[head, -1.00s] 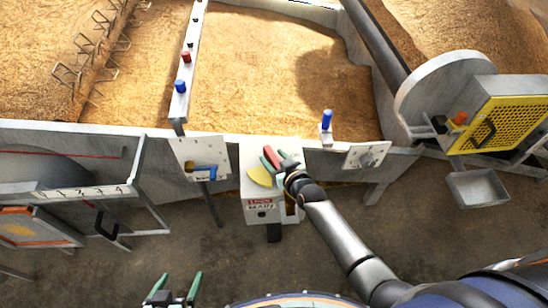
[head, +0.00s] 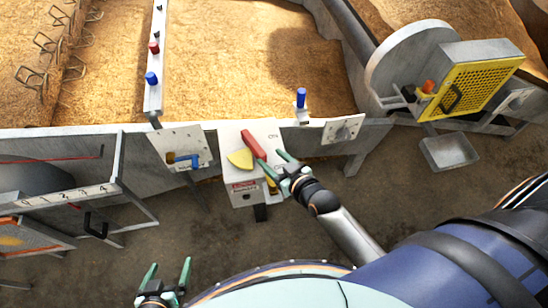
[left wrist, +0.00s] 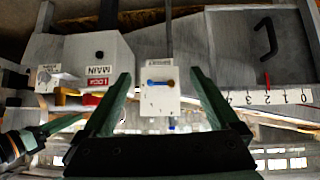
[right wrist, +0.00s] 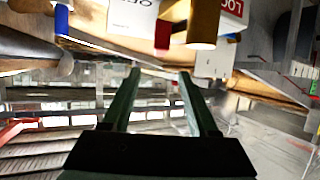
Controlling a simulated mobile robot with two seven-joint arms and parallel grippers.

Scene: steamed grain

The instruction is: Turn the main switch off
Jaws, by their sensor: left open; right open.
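The main switch box (head: 236,186) stands at the trough's front edge, with a red handle (head: 253,143) and a yellow plate (head: 241,159) on its top. The handle slants from upper left to lower right; ON lettering is to its right, and a second label is partly covered. My right gripper (head: 272,161) is open and empty, just right of the handle's lower end; contact cannot be told. In the right wrist view, the box's white face (right wrist: 133,14) is beyond the fingertips. My left gripper (head: 169,265) is open and empty low in front. The MAIN label (left wrist: 98,71) shows in the left wrist view.
A panel with a blue lever (head: 183,161) is left of the box. A blue knob (head: 301,98) and a grey dial panel (head: 343,129) are to the right. A yellow mesh guard (head: 470,85) and metal tray (head: 449,152) stand further right. Floor between is bare.

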